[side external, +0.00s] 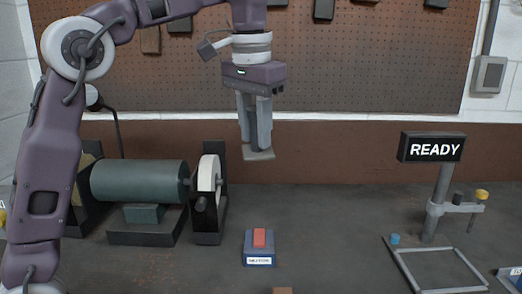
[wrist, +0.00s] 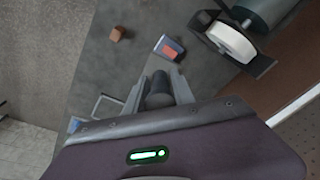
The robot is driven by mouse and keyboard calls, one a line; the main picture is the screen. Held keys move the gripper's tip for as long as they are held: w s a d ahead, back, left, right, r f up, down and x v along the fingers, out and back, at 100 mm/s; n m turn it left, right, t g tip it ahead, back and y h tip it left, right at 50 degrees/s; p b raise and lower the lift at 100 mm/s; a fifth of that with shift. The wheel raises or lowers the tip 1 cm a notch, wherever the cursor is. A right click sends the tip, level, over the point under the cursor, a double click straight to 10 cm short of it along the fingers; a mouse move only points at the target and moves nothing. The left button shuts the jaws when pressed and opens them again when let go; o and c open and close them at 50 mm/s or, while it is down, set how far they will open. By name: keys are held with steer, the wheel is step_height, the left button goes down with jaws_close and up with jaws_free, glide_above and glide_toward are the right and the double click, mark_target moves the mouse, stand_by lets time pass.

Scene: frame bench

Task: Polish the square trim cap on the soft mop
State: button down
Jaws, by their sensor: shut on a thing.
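My gripper (side external: 256,138) hangs above the bench, fingers down, shut on a thin, flat, pale grey-beige piece (side external: 259,154), which looks like the square trim cap. In the wrist view my gripper (wrist: 159,80) shows a dark rounded part between its fingers; the cap's plate cannot be made out there. A white wheel (side external: 209,173) sits at the right end of the green motor (side external: 140,180), left of and lower than the held piece, and apart from it. The white wheel also shows in the wrist view (wrist: 232,42). A tan wheel (side external: 86,168) at the motor's left end is partly hidden by my arm.
A blue box with a red top (side external: 259,240) stands on the bench below. A brown block (wrist: 118,33) lies nearby. At right are a READY sign (side external: 436,149) on a post and an open grey frame (side external: 440,288). A pegboard (side external: 350,60) backs the bench.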

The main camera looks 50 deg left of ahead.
steer(key=a+n+t+y, duration=0.1)
steer(key=a+n+y, duration=0.15)
steer(key=a, duration=1.75)
steer(key=shift+h, duration=0.35)
steer(key=f, duration=0.5)
steer(key=shift+w+d, duration=0.1)
steer(key=shift+w, duration=0.1)
steer(key=shift+f, duration=1.35)
steer(key=shift+f, duration=0.6)
steer(key=shift+r, duration=1)
